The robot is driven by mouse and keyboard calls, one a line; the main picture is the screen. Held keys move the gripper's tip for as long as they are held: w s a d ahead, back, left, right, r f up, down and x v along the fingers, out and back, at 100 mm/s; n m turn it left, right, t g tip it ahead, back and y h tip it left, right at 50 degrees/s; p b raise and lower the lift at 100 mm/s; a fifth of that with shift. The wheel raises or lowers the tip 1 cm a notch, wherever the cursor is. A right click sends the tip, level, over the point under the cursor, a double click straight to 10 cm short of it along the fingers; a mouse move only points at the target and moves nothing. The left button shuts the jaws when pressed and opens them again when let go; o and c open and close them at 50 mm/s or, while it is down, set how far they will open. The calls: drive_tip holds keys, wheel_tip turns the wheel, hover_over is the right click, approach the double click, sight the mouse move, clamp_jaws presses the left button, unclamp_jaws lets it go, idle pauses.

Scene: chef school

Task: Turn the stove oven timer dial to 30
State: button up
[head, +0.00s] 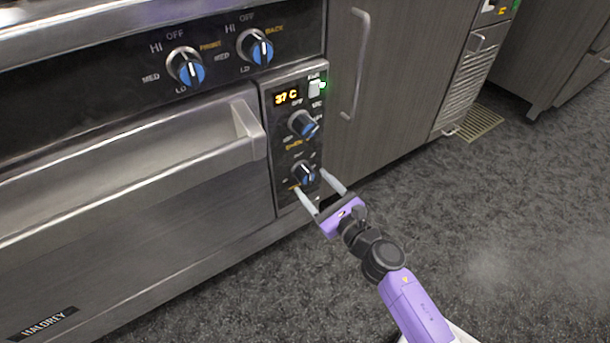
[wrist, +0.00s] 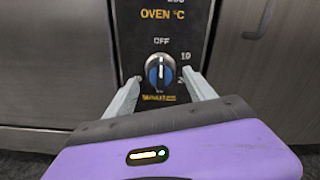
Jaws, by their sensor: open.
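The oven timer dial (head: 305,174) is the lowest knob on the narrow black control panel at the right of the stove. It also shows in the wrist view (wrist: 159,72), black with a blue face, below the word OFF. Its white pointer line looks near upright, toward OFF. Part of the scale around it is hidden by my fingers. My gripper (head: 312,182) is open, with one finger on each side of the dial in the picture. In the wrist view my gripper (wrist: 162,95) has its fingertips just below and beside the dial; contact cannot be told.
Above the timer is the oven temperature dial (head: 303,124), a 37 C display (head: 287,97) and a lit switch (head: 315,87). Two burner knobs sit higher left. The oven handle (head: 248,135) juts out at left. A cabinet handle (head: 357,65) is at right. The floor is clear.

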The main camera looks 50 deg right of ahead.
sight(310, 181)
drive_tip(key=shift+x, duration=2.05)
drive_tip(key=shift+c, duration=0.3)
drive_tip(key=c, duration=1.3)
